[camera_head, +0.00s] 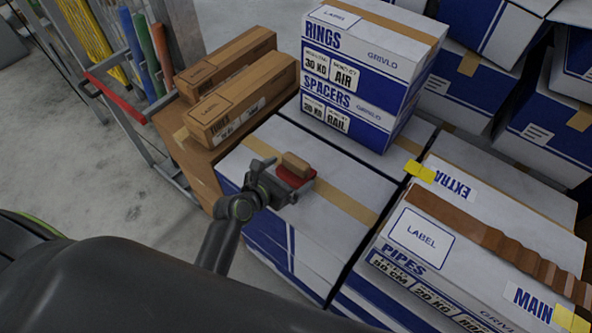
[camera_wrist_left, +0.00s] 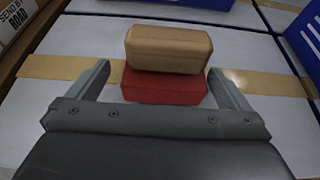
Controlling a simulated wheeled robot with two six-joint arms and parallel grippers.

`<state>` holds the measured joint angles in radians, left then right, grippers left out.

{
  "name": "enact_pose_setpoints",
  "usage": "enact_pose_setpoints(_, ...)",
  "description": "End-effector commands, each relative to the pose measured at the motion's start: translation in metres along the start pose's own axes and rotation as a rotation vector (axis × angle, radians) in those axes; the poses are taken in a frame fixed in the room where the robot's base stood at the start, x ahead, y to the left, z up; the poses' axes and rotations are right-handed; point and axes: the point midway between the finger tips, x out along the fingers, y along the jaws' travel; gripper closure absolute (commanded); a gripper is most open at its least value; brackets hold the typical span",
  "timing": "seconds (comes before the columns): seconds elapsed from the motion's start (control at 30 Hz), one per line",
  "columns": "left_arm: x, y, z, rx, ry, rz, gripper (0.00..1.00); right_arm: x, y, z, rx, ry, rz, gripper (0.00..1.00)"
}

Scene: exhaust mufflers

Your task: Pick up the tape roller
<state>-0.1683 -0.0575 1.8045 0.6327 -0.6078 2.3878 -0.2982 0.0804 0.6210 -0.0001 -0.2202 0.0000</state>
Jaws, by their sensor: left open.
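The tape roller (camera_head: 296,164) shows as a tan block on a red base, lying on top of a white and blue box. In the left wrist view the tape roller (camera_wrist_left: 166,50) is straight ahead, its red part nearer and lower, its tan part above. My left gripper (camera_head: 284,178) is open, with one finger on each side of the red part. In the left wrist view gaps show between the fingers and the red part, and nothing is gripped. My right gripper is not in view.
The white box (camera_head: 335,225) under the tape roller has a tan tape strip. Stacked boxes (camera_head: 362,75) rise behind it. Brown cartons (camera_head: 240,105) lie at the left. A box marked PIPES (camera_head: 440,240) stands at the right. The box top around the roller is mostly clear.

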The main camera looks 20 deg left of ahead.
Motion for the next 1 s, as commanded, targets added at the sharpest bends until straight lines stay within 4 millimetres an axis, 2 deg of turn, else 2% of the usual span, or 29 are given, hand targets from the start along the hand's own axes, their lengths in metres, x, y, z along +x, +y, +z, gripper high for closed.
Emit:
enact_pose_setpoints(0.33, 0.044, -0.005, -0.002, 0.0, 0.0, 0.0, 0.0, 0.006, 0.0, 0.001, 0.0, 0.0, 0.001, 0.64)
enact_pose_setpoints(0.67, 0.05, -0.005, -0.001, -0.001, 0.0, 0.001, 0.0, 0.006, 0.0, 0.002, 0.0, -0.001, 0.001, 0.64)
enact_pose_setpoints(1.0, 0.05, -0.005, -0.001, -0.001, 0.0, 0.001, 0.44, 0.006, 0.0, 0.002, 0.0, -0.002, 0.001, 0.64)
